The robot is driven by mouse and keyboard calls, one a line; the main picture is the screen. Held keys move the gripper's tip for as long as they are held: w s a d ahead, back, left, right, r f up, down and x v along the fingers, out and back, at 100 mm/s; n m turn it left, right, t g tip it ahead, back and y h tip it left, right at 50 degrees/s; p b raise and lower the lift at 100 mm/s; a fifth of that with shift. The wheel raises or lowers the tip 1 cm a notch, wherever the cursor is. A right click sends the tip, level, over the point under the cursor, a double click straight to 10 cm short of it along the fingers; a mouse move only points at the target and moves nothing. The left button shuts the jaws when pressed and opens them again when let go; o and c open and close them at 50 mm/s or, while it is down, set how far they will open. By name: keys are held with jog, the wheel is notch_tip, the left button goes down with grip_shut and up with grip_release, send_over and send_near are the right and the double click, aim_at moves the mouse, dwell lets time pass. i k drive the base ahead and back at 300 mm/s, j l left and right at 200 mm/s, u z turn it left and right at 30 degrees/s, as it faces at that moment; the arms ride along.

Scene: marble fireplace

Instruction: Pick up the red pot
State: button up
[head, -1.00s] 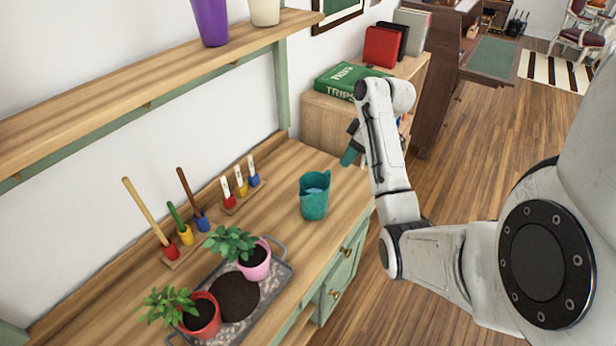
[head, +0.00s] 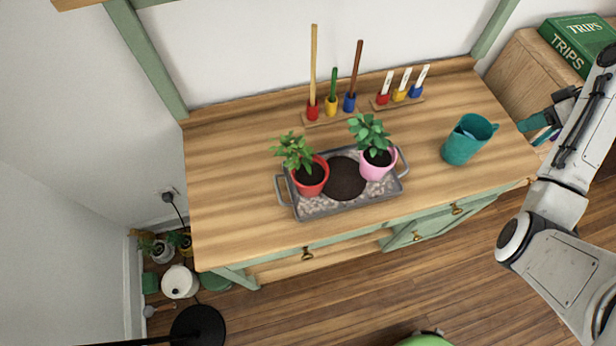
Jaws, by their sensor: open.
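The red pot (head: 311,178) holds dark soil and a leafy green plant. It stands upright at the left end of a grey metal tray (head: 330,209) on the wooden bench. A pink pot (head: 378,165) with a similar plant stands at the tray's right end, with a round patch of dark soil between the pots. My gripper (head: 539,127) is at the right, beyond the bench's right end and far from the red pot. Its teal fingers are open, and I see nothing between them.
A teal jug (head: 468,139) stands on the bench between my gripper and the tray. Racks of tools (head: 331,107) and white labels (head: 401,87) line the back wall. The bench's left part is clear.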

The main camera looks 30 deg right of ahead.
aim_at(309, 171)
jog(key=k+j, duration=0.15)
jog(key=j, duration=0.2)
jog(key=k+j, duration=0.15)
jog(key=j, duration=0.25)
jog(key=k+j+u, duration=0.1)
jog(key=j, duration=0.25)
jog(key=k, duration=0.05)
